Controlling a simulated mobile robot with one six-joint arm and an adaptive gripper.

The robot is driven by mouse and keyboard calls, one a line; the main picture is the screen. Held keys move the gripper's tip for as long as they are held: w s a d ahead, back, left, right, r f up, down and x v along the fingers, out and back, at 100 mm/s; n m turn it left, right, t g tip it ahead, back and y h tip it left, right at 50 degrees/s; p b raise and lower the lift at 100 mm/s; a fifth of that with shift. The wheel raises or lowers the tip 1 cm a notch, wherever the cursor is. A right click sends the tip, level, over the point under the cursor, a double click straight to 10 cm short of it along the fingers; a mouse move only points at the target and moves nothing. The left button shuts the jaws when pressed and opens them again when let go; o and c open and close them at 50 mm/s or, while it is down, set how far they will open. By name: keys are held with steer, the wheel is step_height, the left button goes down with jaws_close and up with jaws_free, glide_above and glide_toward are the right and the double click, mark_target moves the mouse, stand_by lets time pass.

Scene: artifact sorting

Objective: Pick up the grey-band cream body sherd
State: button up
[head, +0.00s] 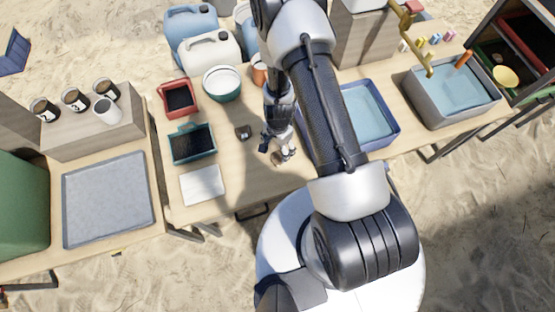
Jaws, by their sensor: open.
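My gripper (274,150) is at the end of my arm, reaching down over the middle of the wooden table, with its fingers apart. A small cream and brownish piece (283,157), possibly the grey-band cream body sherd, lies right by the fingertips. My gripper partly covers it, and I cannot tell whether they touch. A small dark brown piece (243,132) lies on the table to the left of my gripper. Any grey band is too small to make out.
A dark teal tray (192,158), a red tray (162,96) and a white sheet (203,186) lie to the left. A blue basin (392,118) of water stands to the right, partly behind my arm. Bare table (240,165) shows left of my gripper.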

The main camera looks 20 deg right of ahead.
mark_target(277, 158)
steer(key=shift+s+a+f+b, duration=0.2)
steer(key=shift+f+b, duration=0.6)
steer(key=shift+b, duration=0.5)
steer(key=shift+s+a+f+b, duration=0.1)
steer(key=shift+s+f+b, duration=0.1)
steer(key=shift+f+b, duration=0.85)
steer(key=f+b, duration=0.1)
steer(key=b, duration=0.1)
steer(key=shift+f+b, duration=0.25)
steer(key=shift+b, duration=0.1)
steer(key=shift+r, duration=0.1)
steer(key=c, duration=1.1)
